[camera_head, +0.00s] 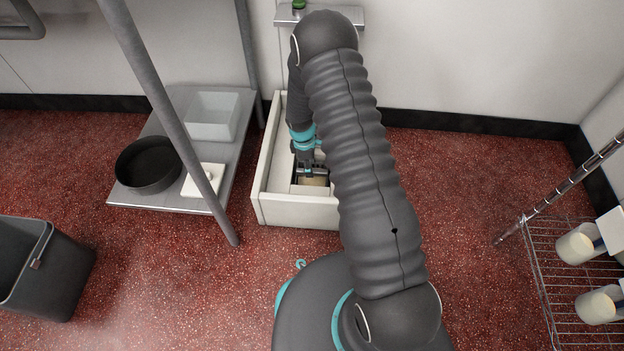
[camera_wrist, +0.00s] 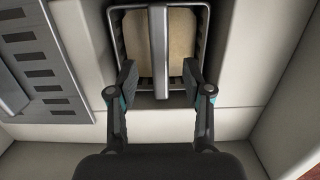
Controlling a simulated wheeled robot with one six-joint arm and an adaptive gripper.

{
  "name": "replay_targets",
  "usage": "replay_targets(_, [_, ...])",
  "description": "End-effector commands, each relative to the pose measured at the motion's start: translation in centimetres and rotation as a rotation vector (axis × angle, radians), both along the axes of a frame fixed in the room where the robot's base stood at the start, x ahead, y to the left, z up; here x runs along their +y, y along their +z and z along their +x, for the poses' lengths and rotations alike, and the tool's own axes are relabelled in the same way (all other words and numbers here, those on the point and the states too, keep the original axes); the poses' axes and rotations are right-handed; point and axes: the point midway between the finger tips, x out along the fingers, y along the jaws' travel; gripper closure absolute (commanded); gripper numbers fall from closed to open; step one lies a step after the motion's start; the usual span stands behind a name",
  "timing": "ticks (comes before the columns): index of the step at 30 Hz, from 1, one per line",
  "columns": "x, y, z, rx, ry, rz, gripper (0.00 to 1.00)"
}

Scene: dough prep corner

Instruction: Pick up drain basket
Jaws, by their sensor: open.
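The drain basket (camera_wrist: 158,52) is a dark metal basket with a flat grey bar handle across its middle and a tan bottom or contents. It sits inside a low cream floor sink (camera_head: 292,211). In the head view the basket (camera_head: 315,182) is partly hidden by my gripper (camera_head: 311,171). In the wrist view my gripper (camera_wrist: 160,73) is open, with one finger on each side of the handle and gaps between them. Whether the fingertips are below the handle's top is hard to tell. Nothing is held.
A slotted metal grate (camera_wrist: 38,62) with a handle lies left of the basket in the sink. The sink walls stand close around. A low steel shelf (camera_head: 150,198) holds a black pan (camera_head: 148,165), a clear tub (camera_head: 212,117) and a white block. A wire rack stands right.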

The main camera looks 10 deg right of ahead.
Motion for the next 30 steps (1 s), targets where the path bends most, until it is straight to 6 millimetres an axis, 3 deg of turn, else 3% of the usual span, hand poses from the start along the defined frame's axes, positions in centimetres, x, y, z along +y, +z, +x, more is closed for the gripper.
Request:
replay_targets(8, [-0.7, -3.9, -0.3, 0.002, 0.000, 0.000, 0.50])
replay_targets(16, [-0.7, -4.1, -0.2, -0.001, -0.001, 0.000, 0.50])
replay_targets(22, [-0.7, -4.1, -0.2, 0.000, 0.000, 0.000, 1.00])
replay_targets(30, [-0.7, -4.1, -0.2, 0.000, 0.000, 0.000, 1.00])
